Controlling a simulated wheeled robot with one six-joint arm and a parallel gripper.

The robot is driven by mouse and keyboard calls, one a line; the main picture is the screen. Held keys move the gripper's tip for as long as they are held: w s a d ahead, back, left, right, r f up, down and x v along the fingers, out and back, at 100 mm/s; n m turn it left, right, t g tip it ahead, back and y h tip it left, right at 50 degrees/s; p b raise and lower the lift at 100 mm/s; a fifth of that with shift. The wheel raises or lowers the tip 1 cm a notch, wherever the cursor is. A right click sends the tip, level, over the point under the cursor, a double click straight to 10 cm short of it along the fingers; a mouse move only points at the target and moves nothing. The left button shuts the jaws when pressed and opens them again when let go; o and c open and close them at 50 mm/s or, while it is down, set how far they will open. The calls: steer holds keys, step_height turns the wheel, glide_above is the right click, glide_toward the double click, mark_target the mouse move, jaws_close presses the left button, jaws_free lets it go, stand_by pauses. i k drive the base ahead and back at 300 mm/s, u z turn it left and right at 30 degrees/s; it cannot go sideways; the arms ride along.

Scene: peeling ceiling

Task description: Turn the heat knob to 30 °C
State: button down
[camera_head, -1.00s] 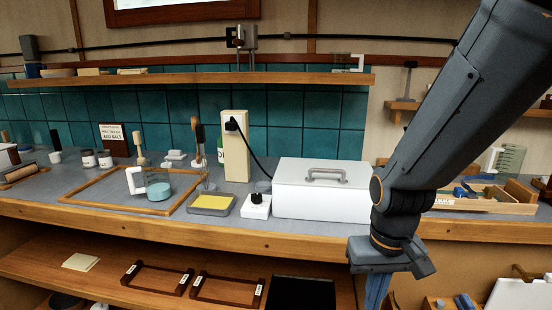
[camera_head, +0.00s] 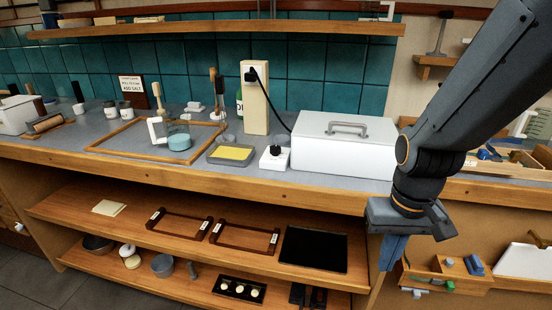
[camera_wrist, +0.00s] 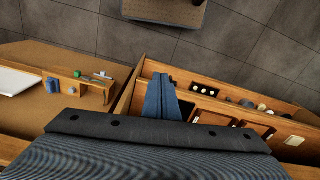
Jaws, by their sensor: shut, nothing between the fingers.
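My gripper (camera_head: 392,252) hangs at the right of the head view, in front of the bench's front edge and right of the lower black panel. Its blue fingers point down, shut and empty; they also show in the wrist view (camera_wrist: 160,98). No heat knob or temperature scale can be made out with certainty. A small white block with a black round top (camera_head: 275,157) stands on the bench left of a white lidded box (camera_head: 345,158), well away from my gripper. Its markings are too small to read.
A black panel (camera_head: 314,250) lies on the shelf below. Small wooden bins (camera_head: 450,268) stand at the lower right.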

mark_target(275, 150)
steer(key=k, duration=0.5)
steer(key=u, duration=1.9)
steer(key=i, duration=1.4)
steer(key=z, duration=2.2)
